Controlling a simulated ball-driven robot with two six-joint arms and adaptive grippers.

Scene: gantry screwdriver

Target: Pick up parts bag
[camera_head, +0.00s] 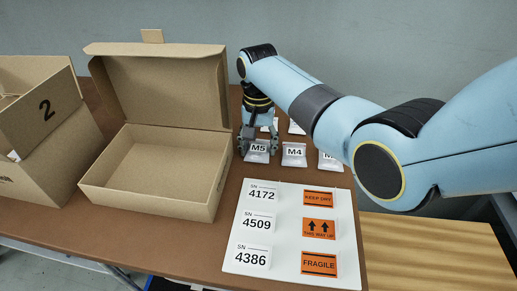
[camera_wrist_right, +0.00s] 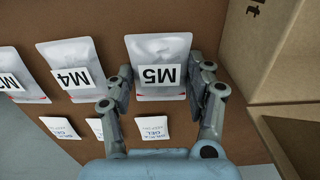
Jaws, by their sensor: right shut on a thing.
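The M5 parts bag (camera_head: 257,157) is a grey-white pouch with a white label, on the brown table just right of the open box. My right gripper (camera_head: 257,140) reaches down over it from above. In the right wrist view the M5 bag (camera_wrist_right: 160,55) lies between the two fingers of my right gripper (camera_wrist_right: 160,82), which are shut on its sides. Whether the bag is clear of the table is hard to tell. My left gripper is out of view.
The open, empty cardboard box (camera_head: 150,200) stands left of the bags, its lid raised. A box marked 2 (camera_head: 45,120) is at the far left. A white board (camera_head: 285,230) with number cards and orange labels lies in front. Small white packets (camera_wrist_right: 58,128) lie behind the bags.

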